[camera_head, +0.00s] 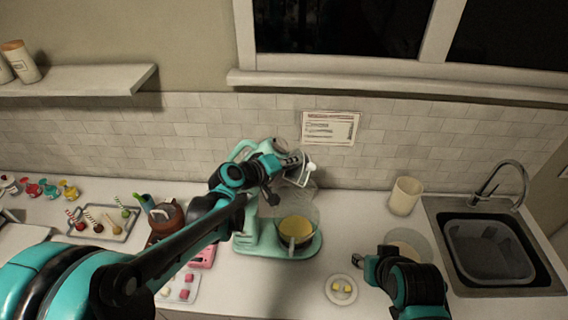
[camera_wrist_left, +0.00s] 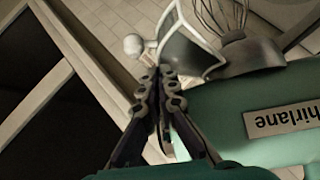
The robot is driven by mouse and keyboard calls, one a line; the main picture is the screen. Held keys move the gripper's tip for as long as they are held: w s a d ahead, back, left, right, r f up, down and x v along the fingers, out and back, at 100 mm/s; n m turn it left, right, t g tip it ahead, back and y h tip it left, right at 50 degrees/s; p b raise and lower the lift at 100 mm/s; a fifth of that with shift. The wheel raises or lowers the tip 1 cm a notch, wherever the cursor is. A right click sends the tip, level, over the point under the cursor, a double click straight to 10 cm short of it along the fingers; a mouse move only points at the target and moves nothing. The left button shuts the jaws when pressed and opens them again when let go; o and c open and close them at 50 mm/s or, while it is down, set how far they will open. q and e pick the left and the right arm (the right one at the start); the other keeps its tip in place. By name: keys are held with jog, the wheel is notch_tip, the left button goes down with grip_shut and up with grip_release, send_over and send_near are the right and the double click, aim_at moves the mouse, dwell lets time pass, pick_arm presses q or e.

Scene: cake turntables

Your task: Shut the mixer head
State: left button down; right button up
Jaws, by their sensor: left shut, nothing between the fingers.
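The teal stand mixer (camera_head: 250,242) stands on the counter with its head (camera_head: 245,150) tilted up, largely hidden behind my left arm. In the left wrist view the head (camera_wrist_left: 225,150) bears a label, with a wire whisk (camera_wrist_left: 228,20) beside it. A glass bowl (camera_head: 297,235) with yellow contents sits on the mixer base. My left gripper (camera_wrist_left: 163,88) is shut and empty, close beside the raised head; it also shows in the head view (camera_head: 298,160). My right gripper (camera_head: 368,264) is low at the right, apart from the mixer; its opening is unclear.
A small plate (camera_head: 341,299) with yellow pieces lies in front of the right gripper. A beige cup (camera_head: 404,196) and the sink (camera_head: 490,250) are at the right. A cake-pop tray (camera_head: 90,230) is at the left. The tiled wall is close behind the mixer.

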pick_arm(q)
jog(key=shift+w+d+f, duration=0.25)
jog(key=shift+w+d, duration=0.05)
jog(key=shift+d, duration=0.1)
jog(key=shift+w, duration=0.1)
jog(key=shift+d+f, duration=0.2)
jog(key=d+f+m+y+b, duration=0.1)
jog(key=d+f+y+b, duration=0.1)
jog(key=f+b, duration=0.4)
jog(key=d+f+m+y+b, duration=0.2)
jog(key=d+f+b, duration=0.3)
jog(key=f, duration=0.6)
jog(key=d+f+m+g+y+b, duration=0.1)
jog(key=d+f+y+b, duration=0.2)
jog(key=f+b, duration=0.3)
notch_tip(320, 180, down, 3)
jog(key=shift+s+d+r+y+b, duration=0.15)
jog(key=shift+s+d+y+b, duration=0.15)
jog(key=shift+d, duration=0.3)
